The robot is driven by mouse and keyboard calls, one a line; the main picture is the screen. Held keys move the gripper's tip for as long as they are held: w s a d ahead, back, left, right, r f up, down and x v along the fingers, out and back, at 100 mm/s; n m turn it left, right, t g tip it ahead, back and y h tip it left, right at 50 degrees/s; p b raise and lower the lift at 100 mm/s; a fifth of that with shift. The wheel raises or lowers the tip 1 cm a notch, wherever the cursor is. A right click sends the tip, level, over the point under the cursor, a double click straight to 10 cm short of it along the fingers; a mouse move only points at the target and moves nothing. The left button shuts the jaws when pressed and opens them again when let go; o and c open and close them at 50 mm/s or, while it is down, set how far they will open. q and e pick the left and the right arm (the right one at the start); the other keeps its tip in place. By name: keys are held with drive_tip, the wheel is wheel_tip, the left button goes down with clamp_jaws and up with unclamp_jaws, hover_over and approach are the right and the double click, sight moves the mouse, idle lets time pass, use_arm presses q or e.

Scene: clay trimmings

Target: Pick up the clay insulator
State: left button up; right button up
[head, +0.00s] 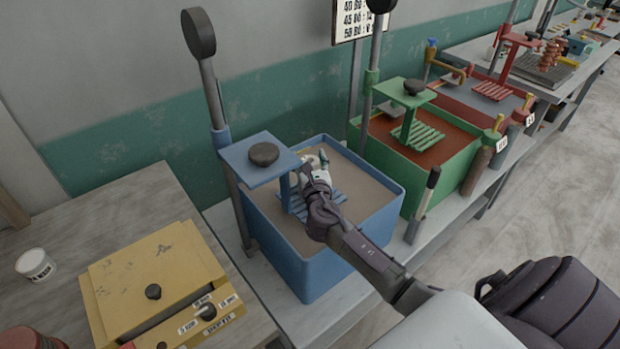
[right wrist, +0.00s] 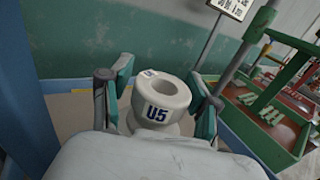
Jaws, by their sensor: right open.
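The clay insulator (right wrist: 176,96) is a pale, ring-topped piece marked U5, with a round hole in its top. In the right wrist view it stands between the two green-padded fingers of my right gripper (right wrist: 160,84). The gripper is open, with a finger on each side and a gap visible near the top of the piece. In the head view my right gripper (head: 318,162) is over the blue bin (head: 345,240), above its blue slatted rack (head: 322,206), and mostly hides the insulator. The insulator's lower part is hidden in the wrist view. My left gripper is not in view.
A blue plate with a black knob (head: 263,154) overhangs the bin's left side. A green bin (head: 440,170) and a red bin (head: 485,105) stand farther right. A yellow box (head: 150,275) and a white cup (head: 35,265) are on the wooden table at left.

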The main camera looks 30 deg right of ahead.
drive_tip(key=shift+w+d, duration=0.15)
drive_tip(key=shift+w, duration=0.15)
drive_tip(key=shift+s, duration=0.1)
drive_tip(key=c, duration=0.4)
clamp_jaws()
drive_tip(key=shift+r, duration=0.1)
